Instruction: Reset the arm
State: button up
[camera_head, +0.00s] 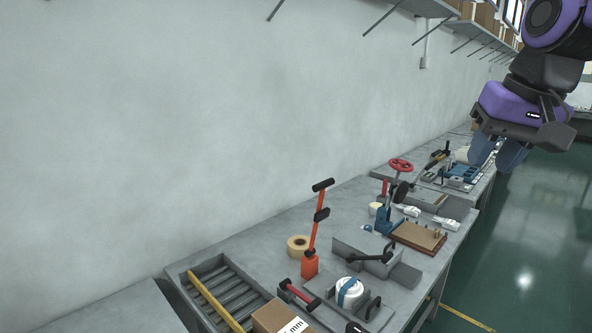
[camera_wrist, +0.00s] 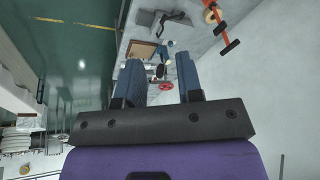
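My gripper (camera_head: 500,152) hangs in the air at the upper right of the head view, above and to the right of the far workbench. Its purple wrist and blue fingers show there. In the wrist view my gripper (camera_wrist: 158,78) has its two blue fingers apart with nothing between them. Background bench items show in the gap, well beyond the fingertips.
A grey workbench (camera_head: 270,232) runs along the wall. On it are an orange lever tool (camera_head: 311,262), a tape roll (camera_head: 298,245), a white cup-like piece with a blue band (camera_head: 349,291) and a cardboard box (camera_head: 283,319). Green floor (camera_head: 540,230) is clear at right.

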jog(key=s+d+f+n+t+h, duration=0.1)
jog(key=s+d+f+n, duration=0.1)
jog(key=s+f, duration=0.5)
jog(key=s, duration=0.4)
jog(key=shift+d+t, duration=0.15)
jog(key=shift+t, duration=0.15)
